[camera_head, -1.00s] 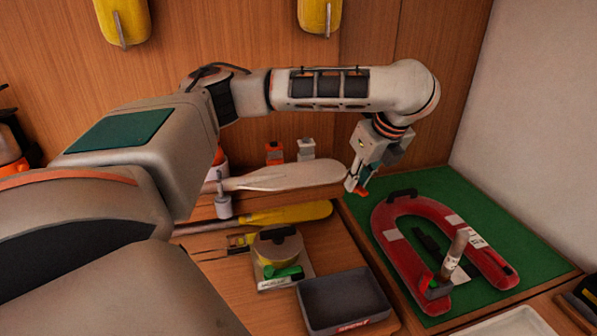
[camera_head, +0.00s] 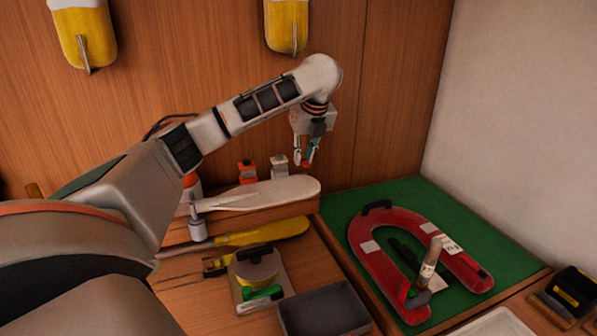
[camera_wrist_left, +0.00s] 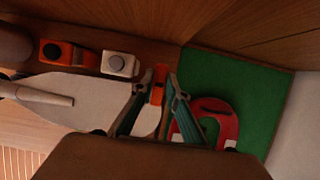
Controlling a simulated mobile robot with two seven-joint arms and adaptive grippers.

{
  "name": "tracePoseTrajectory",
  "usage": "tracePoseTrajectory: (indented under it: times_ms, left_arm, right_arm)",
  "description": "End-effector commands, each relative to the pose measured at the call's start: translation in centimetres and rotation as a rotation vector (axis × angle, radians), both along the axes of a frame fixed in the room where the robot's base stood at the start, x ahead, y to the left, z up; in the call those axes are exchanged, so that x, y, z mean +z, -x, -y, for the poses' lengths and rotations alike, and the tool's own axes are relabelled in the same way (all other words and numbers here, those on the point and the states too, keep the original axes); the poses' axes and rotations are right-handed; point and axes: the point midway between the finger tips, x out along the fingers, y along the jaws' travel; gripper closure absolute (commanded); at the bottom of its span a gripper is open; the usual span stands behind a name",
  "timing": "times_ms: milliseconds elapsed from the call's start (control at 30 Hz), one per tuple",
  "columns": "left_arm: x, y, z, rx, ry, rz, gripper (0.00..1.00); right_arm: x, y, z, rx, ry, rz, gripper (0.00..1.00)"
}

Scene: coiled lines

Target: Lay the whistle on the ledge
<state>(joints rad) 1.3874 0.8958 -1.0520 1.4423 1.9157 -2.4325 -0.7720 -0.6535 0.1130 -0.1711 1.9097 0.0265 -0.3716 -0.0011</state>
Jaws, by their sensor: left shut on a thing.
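My left gripper (camera_head: 307,160) is raised in front of the back wall, above the right end of the white paddle, fingers pointing down. It is shut on a small orange-red piece, seemingly the whistle (camera_wrist_left: 157,92), held between the fingertips in the left wrist view. The fingers hide part of it. The raised wooden ledge (camera_head: 292,212) runs along the back, under the paddle. The whistle is in the air, apart from the ledge. My right gripper is not in view.
The white paddle (camera_head: 270,192) covers much of the ledge. An orange block (camera_head: 247,172) and a white block (camera_head: 280,167) stand behind it. A red horseshoe-shaped float (camera_head: 378,252) lies on the green mat (camera_head: 410,197). A dark tray (camera_head: 325,309) is in front.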

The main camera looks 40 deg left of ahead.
Motion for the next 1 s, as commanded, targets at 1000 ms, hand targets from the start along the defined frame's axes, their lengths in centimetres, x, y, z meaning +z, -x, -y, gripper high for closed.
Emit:
tracePoseTrajectory:
  times_ms: [1000]
  left_arm:
    - [-7.0, -1.8, -3.5, -0.001, -0.001, -0.001, 0.97]
  right_arm:
    - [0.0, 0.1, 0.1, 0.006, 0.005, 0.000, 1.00]
